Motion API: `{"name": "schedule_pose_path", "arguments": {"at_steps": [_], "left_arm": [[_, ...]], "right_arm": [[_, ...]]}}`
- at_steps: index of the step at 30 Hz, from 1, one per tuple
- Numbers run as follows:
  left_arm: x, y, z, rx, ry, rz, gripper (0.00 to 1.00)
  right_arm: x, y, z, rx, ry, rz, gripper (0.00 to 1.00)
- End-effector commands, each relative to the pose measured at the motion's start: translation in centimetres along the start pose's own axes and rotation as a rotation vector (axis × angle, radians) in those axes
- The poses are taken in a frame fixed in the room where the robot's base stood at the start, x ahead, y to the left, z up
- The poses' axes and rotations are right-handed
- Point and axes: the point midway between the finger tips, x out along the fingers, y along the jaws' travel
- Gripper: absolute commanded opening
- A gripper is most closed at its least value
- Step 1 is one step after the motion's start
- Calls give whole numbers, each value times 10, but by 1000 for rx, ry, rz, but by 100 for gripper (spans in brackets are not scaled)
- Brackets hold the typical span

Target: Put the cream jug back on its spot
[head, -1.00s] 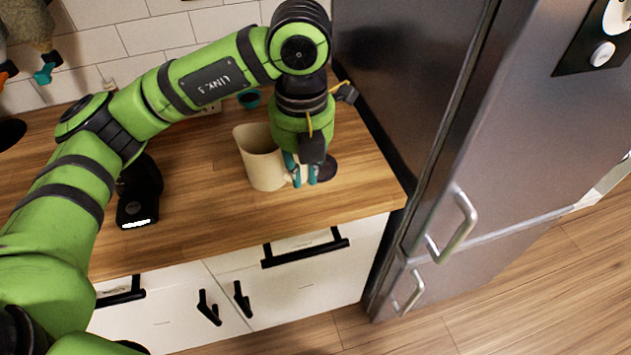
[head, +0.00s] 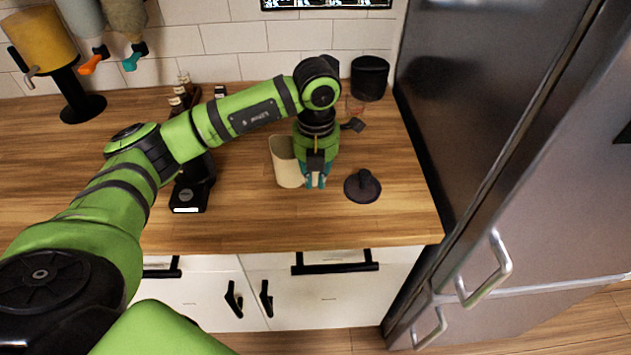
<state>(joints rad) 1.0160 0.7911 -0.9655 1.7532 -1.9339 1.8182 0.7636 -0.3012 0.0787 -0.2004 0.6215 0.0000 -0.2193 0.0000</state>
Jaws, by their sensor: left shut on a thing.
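The cream jug (head: 286,165) is a cream-coloured, open-topped vessel near the middle of the wooden counter in the head view. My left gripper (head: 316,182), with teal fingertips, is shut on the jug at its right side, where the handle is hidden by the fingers. The jug looks upright; I cannot tell whether its base touches the counter. Part of its right side is behind the gripper. No marked spot for the jug can be made out with certainty. My right gripper is not in view.
A dark tamper-like object (head: 362,187) stands just right of the gripper. A black canister (head: 369,77) is at the back right, beside the steel fridge (head: 480,120). A black device (head: 190,190) stands left of the jug. The front counter strip (head: 330,228) is clear.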

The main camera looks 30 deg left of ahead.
Motion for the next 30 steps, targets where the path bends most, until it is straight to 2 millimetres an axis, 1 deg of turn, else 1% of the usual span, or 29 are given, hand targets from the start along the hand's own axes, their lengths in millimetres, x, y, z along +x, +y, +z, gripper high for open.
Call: {"name": "schedule_pose_path", "arguments": {"at_steps": [1,6,9,14,18,19,20,30], "left_arm": [[6,0,-2,0,6,2,0],[27,-1,-1,0,3,1,0],[31,-1,0,0,-1,0,0],[31,-1,0,0,-1,0,0],[36,-1,0,0,0,0,0],[34,-1,-1,0,0,0,27],[34,-1,-1,0,1,0,38],[33,-1,-1,0,1,0,38]], "right_arm": [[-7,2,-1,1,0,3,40],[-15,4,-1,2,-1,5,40],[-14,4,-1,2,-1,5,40],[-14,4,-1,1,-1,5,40],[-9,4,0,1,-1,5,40],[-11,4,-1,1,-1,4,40],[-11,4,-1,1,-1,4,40],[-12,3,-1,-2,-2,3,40]]}}
